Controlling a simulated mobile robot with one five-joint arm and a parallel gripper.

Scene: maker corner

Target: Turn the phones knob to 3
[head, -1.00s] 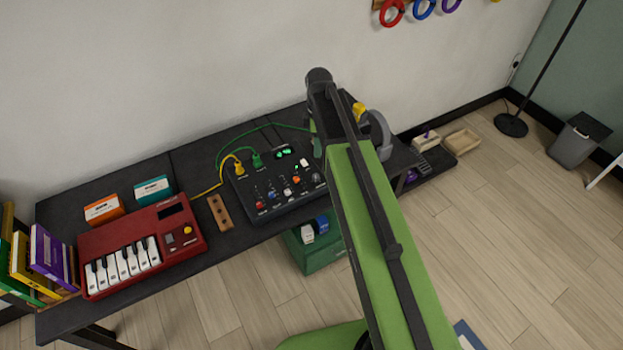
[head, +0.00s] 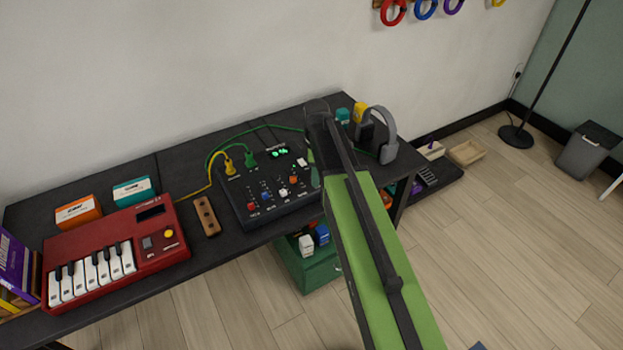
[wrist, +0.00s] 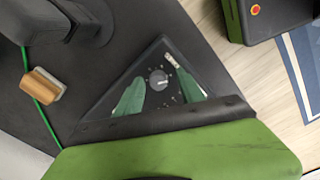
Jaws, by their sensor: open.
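The black mixer (head: 240,204) stands on the dark table, with a row of colored knobs, a green lit display and yellow and green plugs. My arm covers its right end in the head view. In the wrist view, the mixer (wrist: 158,50) shows as a dark corner with a round grey knob (wrist: 158,79) that bears a pale mark. I cannot read its label or scale, so I cannot tell its setting. My gripper (wrist: 160,92) is open, with one green fingertip on each side of this knob. I cannot tell whether they touch it.
Grey headphones (head: 388,140) stand right of my arm near the table's end. A red keyboard (head: 110,258) and a wooden strip (head: 207,217) lie left of the mixer. A green cable runs behind it. A green bin (head: 312,268) stands below the table.

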